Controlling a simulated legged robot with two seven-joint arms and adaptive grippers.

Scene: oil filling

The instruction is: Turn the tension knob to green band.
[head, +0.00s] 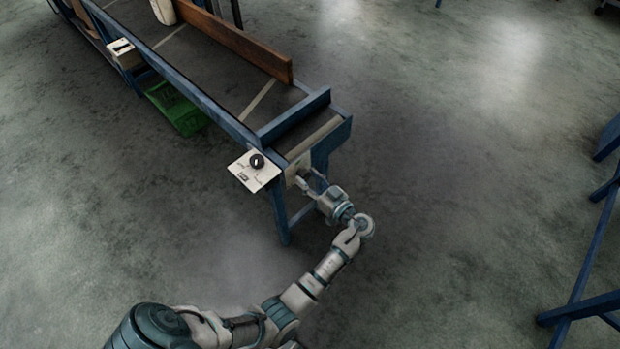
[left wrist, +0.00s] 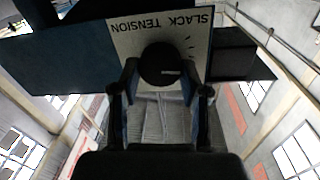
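The black round tension knob (left wrist: 162,66) sits on a pale panel (left wrist: 118,45) lettered SLACK and TENSION, upside down in the left wrist view. In the head view this panel (head: 295,168) is on the end face of the conveyor (head: 318,103), mostly behind my gripper. My left gripper (head: 303,184) is at that panel. In the left wrist view my left gripper (left wrist: 161,72) has its fingers apart, one on each side of the knob; I cannot tell if they touch it. No green band shows. My right gripper is out of view.
A white plate with a second black dial (head: 257,161) sticks out from the conveyor's side, close to my left gripper. A green crate (head: 177,110) stands under the conveyor. Blue frames (head: 590,285) stand at the right. The floor between is clear.

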